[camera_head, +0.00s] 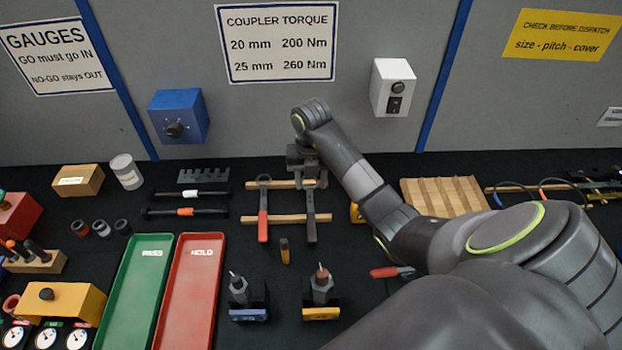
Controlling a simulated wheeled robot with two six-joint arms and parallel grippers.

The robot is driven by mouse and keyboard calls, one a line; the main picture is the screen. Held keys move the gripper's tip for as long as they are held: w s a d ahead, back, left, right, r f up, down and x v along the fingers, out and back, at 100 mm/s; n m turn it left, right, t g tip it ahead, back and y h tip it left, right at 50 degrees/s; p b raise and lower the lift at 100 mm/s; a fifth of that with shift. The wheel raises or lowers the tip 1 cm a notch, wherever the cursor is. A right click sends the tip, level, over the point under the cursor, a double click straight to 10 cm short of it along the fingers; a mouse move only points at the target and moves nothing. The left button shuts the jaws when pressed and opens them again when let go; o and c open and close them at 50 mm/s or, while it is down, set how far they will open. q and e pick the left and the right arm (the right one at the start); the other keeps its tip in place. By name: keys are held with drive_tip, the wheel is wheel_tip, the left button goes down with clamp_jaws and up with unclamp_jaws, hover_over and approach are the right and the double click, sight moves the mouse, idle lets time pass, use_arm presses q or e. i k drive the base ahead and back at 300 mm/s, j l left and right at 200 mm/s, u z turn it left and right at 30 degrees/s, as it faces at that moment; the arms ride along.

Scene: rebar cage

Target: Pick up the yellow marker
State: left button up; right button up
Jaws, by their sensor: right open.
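A short, narrow piece, dull yellow with a dark part, stands or lies on the black mat (350,275) just in front of the wooden rack; it looks like the yellow marker (284,251). I cannot tell whether it is upright. My right gripper (307,178) is open, at the back of the wooden rack, above or beside its rear bar and well behind the marker. The fingertips are small and dark there, and I see nothing held between them. My left gripper is not in view.
The wooden rack (277,219) holds two long-handled tools, one red-handled (263,225). A green tray (133,290) and a red tray (190,290) lie left of the marker. Two small stands (249,304) (321,303) are in front of it. My right arm hides much of the right side.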

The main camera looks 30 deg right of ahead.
sight(284, 243)
drive_tip(key=k, duration=2)
